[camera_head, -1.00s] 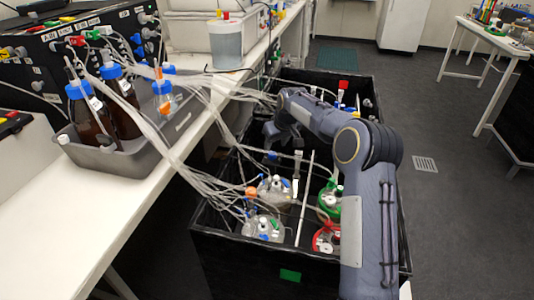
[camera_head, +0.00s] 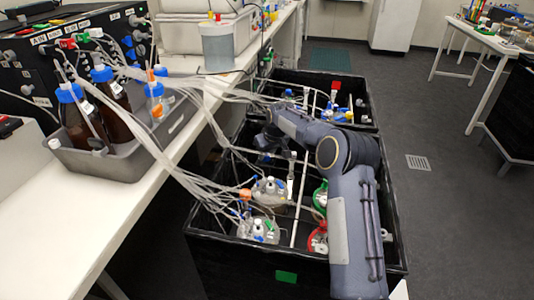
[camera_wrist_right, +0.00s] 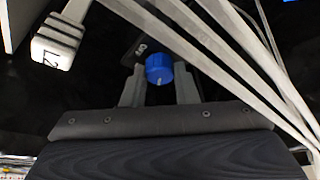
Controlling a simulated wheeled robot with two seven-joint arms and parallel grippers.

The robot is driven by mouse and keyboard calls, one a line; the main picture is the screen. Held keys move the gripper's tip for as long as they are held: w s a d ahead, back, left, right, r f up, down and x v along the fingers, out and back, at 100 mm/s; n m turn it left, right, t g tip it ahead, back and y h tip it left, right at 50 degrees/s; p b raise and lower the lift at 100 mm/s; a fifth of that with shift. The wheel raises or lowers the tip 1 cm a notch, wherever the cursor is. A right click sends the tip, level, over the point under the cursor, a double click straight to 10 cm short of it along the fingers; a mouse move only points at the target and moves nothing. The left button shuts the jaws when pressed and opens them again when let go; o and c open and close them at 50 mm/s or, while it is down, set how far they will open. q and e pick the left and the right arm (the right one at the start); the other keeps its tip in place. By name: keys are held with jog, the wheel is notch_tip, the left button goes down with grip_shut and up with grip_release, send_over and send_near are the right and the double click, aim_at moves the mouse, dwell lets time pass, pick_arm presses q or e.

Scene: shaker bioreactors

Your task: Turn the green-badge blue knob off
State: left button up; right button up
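A blue round knob (camera_wrist_right: 159,68) with a pale pointer mark shows in the right wrist view, with a small dark label plate (camera_wrist_right: 142,47) beside it. My right gripper (camera_wrist_right: 159,74) has its two grey fingers apart, one on each side of the knob, with the knob seen between the tips. I cannot tell whether the fingers touch it. In the head view my right gripper (camera_head: 268,142) is low over the far part of the near black crate (camera_head: 205,222), and the knob is hidden there. A green badge (camera_head: 286,276) is on the crate's front wall. My left gripper is not in view.
Pale tubes (camera_wrist_right: 215,60) run close beside the knob, and a white labelled block (camera_wrist_right: 58,42) is at upper left. Several vessels with tubing stand in the near crate. The white bench (camera_head: 95,215) with a grey bottle tray (camera_head: 125,163) lies left.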

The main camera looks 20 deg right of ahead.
jog(key=shift+c, duration=0.6)
jog(key=shift+m, duration=0.4)
jog(key=shift+a+r+m+h, duration=0.15)
jog(key=shift+m+h, duration=0.35)
jog(key=shift+m, duration=0.4)
jog(key=m+h, duration=0.1)
jog(key=m, duration=0.1)
jog(key=m+p, duration=0.1)
jog(key=m, duration=0.1)
jog(key=shift+w+a+m+h+p, duration=0.1)
jog(key=shift+m+h+p, duration=0.2)
jog(key=shift+h, duration=0.1)
jog(key=m+g+h+p, duration=0.1)
jog(key=m, duration=0.2)
jog(key=shift+m, duration=0.3)
jog(key=shift+w+m+g+h+p, duration=0.15)
jog(key=shift+m+g+p, duration=0.35)
jog(key=shift+m, duration=0.5)
jog(key=shift+m+g+h+p, duration=0.3)
jog(key=shift+m+p, duration=0.35)
jog(key=shift+m, duration=0.35)
jog(key=shift+a, duration=0.1)
